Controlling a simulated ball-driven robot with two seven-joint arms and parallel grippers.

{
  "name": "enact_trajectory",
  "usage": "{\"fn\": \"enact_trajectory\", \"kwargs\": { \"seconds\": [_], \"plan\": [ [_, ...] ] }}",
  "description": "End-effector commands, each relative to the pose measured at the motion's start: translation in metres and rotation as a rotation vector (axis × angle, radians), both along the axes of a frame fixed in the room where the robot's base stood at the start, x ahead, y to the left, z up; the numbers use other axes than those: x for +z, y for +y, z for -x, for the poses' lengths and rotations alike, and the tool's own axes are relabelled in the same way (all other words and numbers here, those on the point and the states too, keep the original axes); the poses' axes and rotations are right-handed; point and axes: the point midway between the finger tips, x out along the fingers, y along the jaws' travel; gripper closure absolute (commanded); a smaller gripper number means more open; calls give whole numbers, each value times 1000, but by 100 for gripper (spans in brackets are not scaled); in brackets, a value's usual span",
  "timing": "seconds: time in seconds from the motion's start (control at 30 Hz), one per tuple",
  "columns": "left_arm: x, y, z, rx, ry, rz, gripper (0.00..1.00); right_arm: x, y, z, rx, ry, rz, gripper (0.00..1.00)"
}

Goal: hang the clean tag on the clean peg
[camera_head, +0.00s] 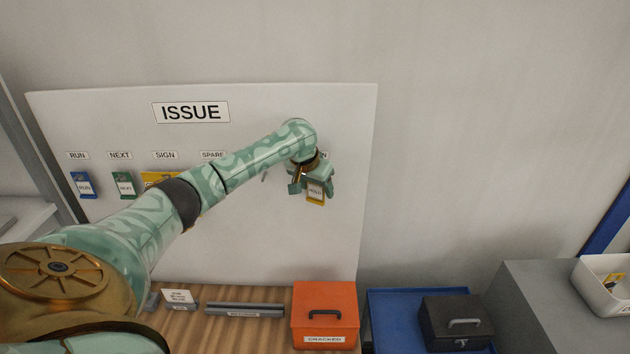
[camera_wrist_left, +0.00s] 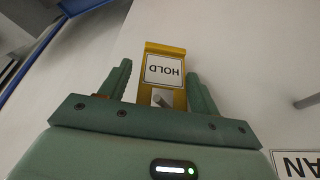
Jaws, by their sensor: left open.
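A yellow tag with a white HOLD face (camera_head: 316,192) is at the right part of the white board, below a label partly hidden by my arm. In the left wrist view the tag (camera_wrist_left: 164,70) appears upside down, with a short grey peg (camera_wrist_left: 161,98) at its near end. My left gripper (camera_head: 308,184) is open at the board, its fingers on either side of the tag with gaps. A bare peg (camera_wrist_left: 305,102) stands to the side, and a label ending in "AN" (camera_wrist_left: 298,164) shows at the corner. My right gripper is not in view.
The board (camera_head: 310,105) also holds a blue RUN tag (camera_head: 84,185), a green NEXT tag (camera_head: 123,185) and a yellow tag (camera_head: 160,178). Below stand an orange CRACKED box (camera_head: 325,310), a black case (camera_head: 457,322) on a blue tray (camera_head: 385,320), and a white bin (camera_head: 600,295).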

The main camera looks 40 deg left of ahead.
Motion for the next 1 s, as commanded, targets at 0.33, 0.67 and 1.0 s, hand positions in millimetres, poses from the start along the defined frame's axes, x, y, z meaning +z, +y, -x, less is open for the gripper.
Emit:
{"fn": "enact_trajectory", "kwargs": {
  "seconds": [0.33,0.67,1.0],
  "plan": [
    [69,-1,26,4,-17,-15,25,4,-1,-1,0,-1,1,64],
    [138,-14,59,0,-11,-10,25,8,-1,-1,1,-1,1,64],
    [153,-18,68,-2,-5,-6,25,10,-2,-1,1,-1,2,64]
  ]
}}
